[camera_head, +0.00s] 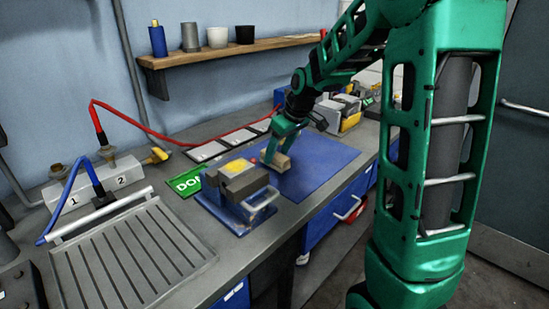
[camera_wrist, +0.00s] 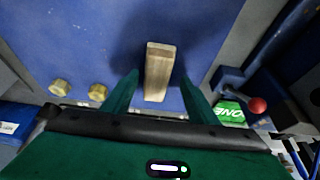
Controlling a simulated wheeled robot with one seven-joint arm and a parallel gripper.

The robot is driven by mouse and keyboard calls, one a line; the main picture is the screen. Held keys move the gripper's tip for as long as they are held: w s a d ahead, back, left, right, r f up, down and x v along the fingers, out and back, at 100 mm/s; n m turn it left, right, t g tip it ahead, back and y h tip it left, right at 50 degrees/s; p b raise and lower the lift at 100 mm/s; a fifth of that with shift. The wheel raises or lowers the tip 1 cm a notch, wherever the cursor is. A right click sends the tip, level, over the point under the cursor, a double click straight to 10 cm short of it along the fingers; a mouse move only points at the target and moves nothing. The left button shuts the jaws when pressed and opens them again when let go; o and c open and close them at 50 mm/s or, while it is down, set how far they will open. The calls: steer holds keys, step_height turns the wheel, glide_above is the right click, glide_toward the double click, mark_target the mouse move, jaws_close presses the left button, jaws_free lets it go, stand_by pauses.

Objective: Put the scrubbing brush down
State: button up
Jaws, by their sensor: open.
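The scrubbing brush shows as a wooden block (camera_wrist: 159,72) between the two green fingers of my gripper (camera_wrist: 150,92) in the wrist view. Gaps show on both sides of the block, so the fingers are apart from it. In the head view the brush (camera_head: 278,161) rests on or just over the blue mat (camera_head: 322,162), and my gripper (camera_head: 271,152) is right at it. My gripper is open. Its bristles are not visible.
A blue vise-like fixture (camera_head: 240,193) stands just left of the mat, close to my gripper. A green sign (camera_head: 187,183) and grey plates (camera_head: 207,151) lie behind. A grooved drainboard (camera_head: 130,255) is at the front left. The mat's right part is clear.

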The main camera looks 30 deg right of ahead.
steer(key=v, duration=0.9)
steer(key=s+d+f+m+g, duration=0.1)
steer(key=s+f+m, duration=0.3)
steer(key=s, duration=1.2)
steer(key=s+d+f+m+g+h, duration=0.1)
steer(key=s+f+m+g, duration=0.2)
steer(key=s, duration=1.4)
steer(key=m, duration=0.3)
steer(key=shift+d+f, duration=0.2)
steer(key=shift+f, duration=0.15)
steer(key=shift+w+f+h, duration=0.25)
steer(key=shift+w+h, duration=0.05)
steer(key=shift+w, duration=0.4)
steer(key=shift+c, duration=0.3)
